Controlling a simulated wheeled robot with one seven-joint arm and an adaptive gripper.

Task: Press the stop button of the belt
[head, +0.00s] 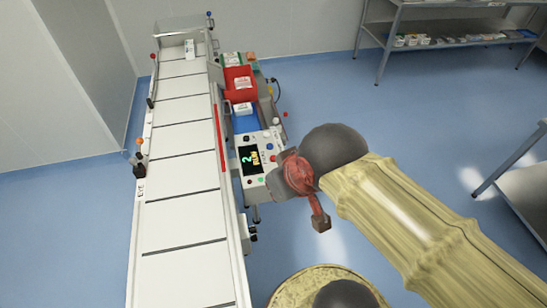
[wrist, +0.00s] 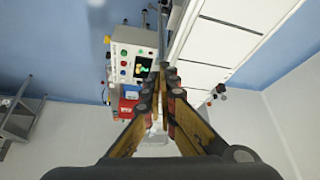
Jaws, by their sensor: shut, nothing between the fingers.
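The belt (head: 182,150) is a long white conveyor on the left in the head view. Which button is the stop is too small to read. My gripper (wrist: 160,72) is shut and empty. In the head view it is right of the panel; contact cannot be told.
A red bin (head: 239,84) and a blue bin (head: 245,122) stand beside the belt, behind the panel. Small posts with coloured knobs (head: 139,142) line the belt's left edge. A metal shelf (head: 440,42) stands at the back right. Blue floor is open right of the belt.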

